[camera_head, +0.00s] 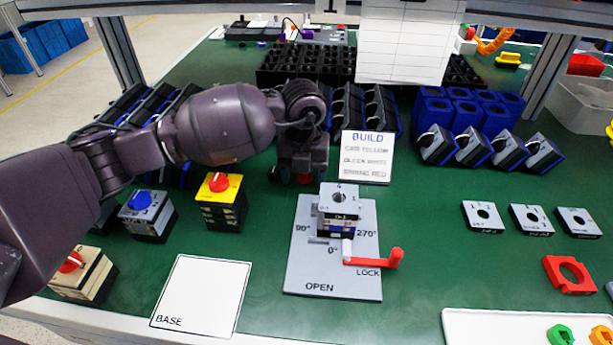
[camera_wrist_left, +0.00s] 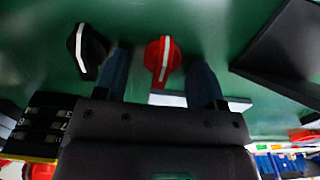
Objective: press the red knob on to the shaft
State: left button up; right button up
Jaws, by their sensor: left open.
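The red knob (camera_wrist_left: 163,60), with a white stripe, lies on the green table between the spread fingers of my left gripper (camera_wrist_left: 160,66) in the wrist view. The gripper is open. In the head view my left gripper (camera_head: 303,168) points down behind the switch, and only a little red shows under it. The switch body (camera_head: 339,208), with a grey top plate, stands on the grey fixture plate (camera_head: 306,272); its bare shaft (camera_head: 339,197) sits at the top middle. The red lock lever (camera_head: 377,260) points right. My right gripper is not in view.
A black knob (camera_wrist_left: 86,50) lies beside the red one. A yellow switch (camera_head: 222,205) and a blue-knobbed switch (camera_head: 146,215) stand left. The BUILD sign (camera_head: 366,157) stands right of my gripper. The white BASE pad (camera_head: 202,296) is empty.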

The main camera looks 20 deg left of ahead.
pick_arm(q)
jog(key=shift+r, duration=0.15)
jog(key=c, duration=0.9)
jog(key=shift+c, duration=0.3)
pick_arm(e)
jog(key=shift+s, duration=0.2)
